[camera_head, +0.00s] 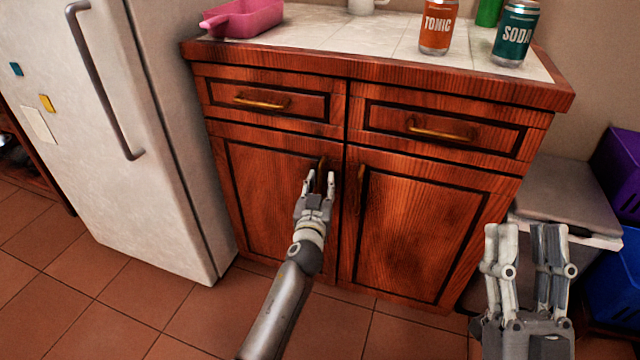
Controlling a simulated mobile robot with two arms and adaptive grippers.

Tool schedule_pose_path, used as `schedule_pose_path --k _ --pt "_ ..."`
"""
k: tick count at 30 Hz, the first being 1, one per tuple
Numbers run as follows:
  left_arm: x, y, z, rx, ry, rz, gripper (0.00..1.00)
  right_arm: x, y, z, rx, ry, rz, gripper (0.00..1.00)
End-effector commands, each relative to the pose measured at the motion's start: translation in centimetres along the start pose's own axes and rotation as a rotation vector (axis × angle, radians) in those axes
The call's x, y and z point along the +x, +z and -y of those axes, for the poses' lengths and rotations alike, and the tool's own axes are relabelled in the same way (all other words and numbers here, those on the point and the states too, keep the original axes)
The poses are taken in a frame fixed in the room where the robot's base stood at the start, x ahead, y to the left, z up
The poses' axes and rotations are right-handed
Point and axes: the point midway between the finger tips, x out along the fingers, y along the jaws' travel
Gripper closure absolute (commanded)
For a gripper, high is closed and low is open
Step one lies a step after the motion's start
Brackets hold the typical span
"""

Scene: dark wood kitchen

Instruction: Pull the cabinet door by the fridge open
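The cabinet door by the fridge is the left lower door (262,195) of the reddish wood cabinet, and it sits closed. Its upright brass-brown handle (322,168) is near the door's right edge, partly hidden by my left gripper. My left gripper (320,180) is at this handle, with a finger on either side and a gap between them; whether the fingers touch the handle is unclear. My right gripper (525,238) is open and empty, low at the right, in front of the cabinet's right side. The white fridge (140,120) stands left of the cabinet.
The right door (420,225) and both drawers above are closed. A pink dish (248,18), a tonic can (438,25) and a soda can (515,35) stand on the countertop. A grey-lidded bin (565,190) and purple and blue bins are at right. The tiled floor ahead is clear.

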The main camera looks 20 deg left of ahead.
Motion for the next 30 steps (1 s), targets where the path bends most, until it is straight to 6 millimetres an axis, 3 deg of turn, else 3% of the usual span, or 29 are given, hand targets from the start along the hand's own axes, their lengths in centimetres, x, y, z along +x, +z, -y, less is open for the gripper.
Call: schedule_pose_path --k 1,6,21,30 --pt "0.0 0.0 0.0 0.0 0.0 0.0 0.78 0.0 0.0 0.0 0.0 0.0 0.0 0.6" --pt "0.0 0.0 0.0 0.0 0.0 0.0 1.0 0.0 0.0 0.0 0.0 0.0 0.0 0.6" --pt "-0.2 -0.1 0.1 0.0 0.006 0.0 1.0 0.1 0.3 0.0 0.001 0.0 0.019 0.6" --pt "-1.4 -0.2 0.5 0.002 0.042 0.001 1.0 -0.5 4.7 -0.6 -0.01 0.011 0.277 0.6"
